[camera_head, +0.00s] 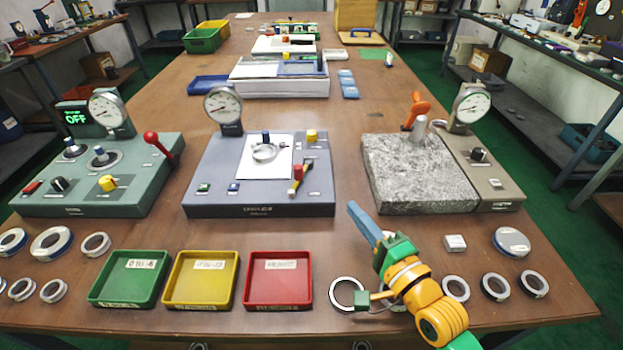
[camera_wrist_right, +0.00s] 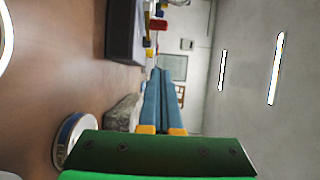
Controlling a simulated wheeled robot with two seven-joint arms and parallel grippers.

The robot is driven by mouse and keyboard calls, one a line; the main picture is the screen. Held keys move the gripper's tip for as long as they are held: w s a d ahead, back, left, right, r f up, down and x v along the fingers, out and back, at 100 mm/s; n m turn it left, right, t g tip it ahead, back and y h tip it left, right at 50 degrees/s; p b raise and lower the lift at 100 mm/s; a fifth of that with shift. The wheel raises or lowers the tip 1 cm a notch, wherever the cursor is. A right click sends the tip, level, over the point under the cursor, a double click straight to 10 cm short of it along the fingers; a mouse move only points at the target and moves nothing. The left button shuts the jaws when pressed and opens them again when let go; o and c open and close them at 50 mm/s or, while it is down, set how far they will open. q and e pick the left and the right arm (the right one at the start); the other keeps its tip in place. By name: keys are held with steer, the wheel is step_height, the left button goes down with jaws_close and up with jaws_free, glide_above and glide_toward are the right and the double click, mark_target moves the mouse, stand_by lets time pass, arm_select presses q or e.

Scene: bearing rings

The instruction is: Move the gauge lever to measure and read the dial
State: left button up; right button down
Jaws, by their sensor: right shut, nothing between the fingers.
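Three gauge stations stand in a row in the head view. The grey-green left one (camera_head: 95,178) has a dial (camera_head: 107,110), a red-knobbed lever (camera_head: 151,138) and a display reading OFF. The blue-grey middle one (camera_head: 258,197) has a dial (camera_head: 223,105), a metal ring (camera_head: 265,152) on a white sheet and a red-tipped lever (camera_head: 298,174). The right one has a granite block (camera_head: 418,174), an orange handle (camera_head: 416,108) and a dial (camera_head: 471,103). Dial readings are too small to tell. My right gripper (camera_head: 360,214) is shut and empty, between middle and right stations, in front of them. My left gripper is out of view.
Green (camera_head: 129,303), yellow (camera_head: 201,304) and red (camera_head: 279,305) trays line the front. Loose rings lie at the front left and front right; one ring (camera_head: 347,293) is beside my right arm. A round disc (camera_head: 511,242) and a small white block (camera_head: 454,243) lie right of my gripper.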

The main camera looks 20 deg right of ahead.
steer(key=shift+w+a+r, duration=0.1)
steer(key=shift+w+r, duration=0.05)
steer(key=shift+w, duration=0.25)
glide_toward(301, 171)
steer(key=w+d, duration=0.1)
steer(key=w, duration=0.1)
steer(key=w+d, duration=0.2)
steer(key=shift+w+d, duration=0.3)
steer(key=shift+w, duration=0.05)
steer(key=shift+w+a+p, duration=0.35)
steer(key=shift+w+a, duration=0.5)
steer(key=shift+a, duration=0.2)
steer(key=shift+w+a, duration=0.3)
steer(key=shift+a, duration=0.3)
steer(key=shift+d, duration=0.1)
